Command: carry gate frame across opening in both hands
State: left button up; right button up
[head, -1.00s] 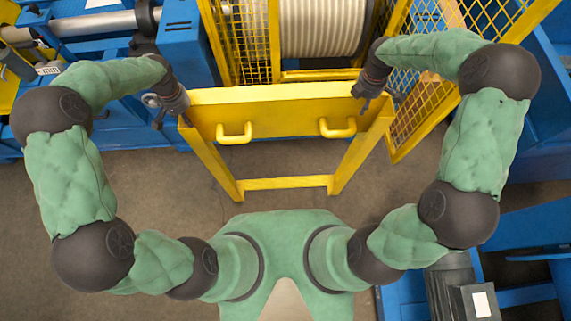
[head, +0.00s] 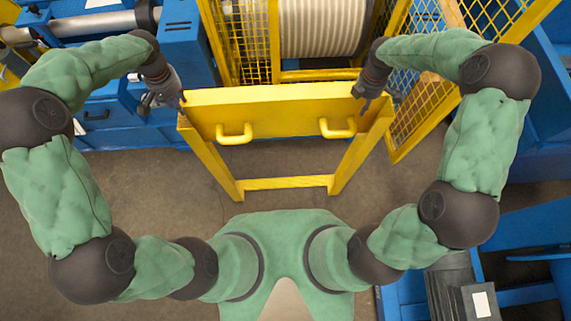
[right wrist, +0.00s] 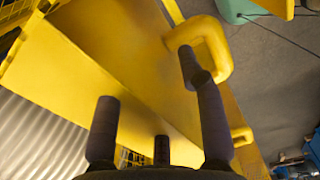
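The yellow gate frame (head: 285,107) stands upright in front of me in the head view, with a broad top panel, two legs and a lower crossbar. Its left handle (head: 235,134) and right handle (head: 338,129) stick out toward me. My left gripper (head: 163,105) is beside the panel's left end, fingers spread, apart from the left handle. My right gripper (head: 378,104) is at the panel's right end. In the right wrist view its fingers are apart and empty, and one overlaps the near handle (right wrist: 222,45); contact cannot be told.
Yellow mesh guarding (head: 243,40) and a ribbed drum (head: 320,25) are behind the frame. A mesh panel (head: 425,100) stands angled at right. Blue machinery (head: 190,45) is at left, with more blue structure (head: 530,235) at right. Brown floor between me and the frame is clear.

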notch_tip(320, 180, up, 12)
dwell(0.5)
pick_arm(q)
jog(key=shift+s, duration=0.1)
pick_arm(e)
jog(key=shift+f, duration=0.1)
dwell(0.4)
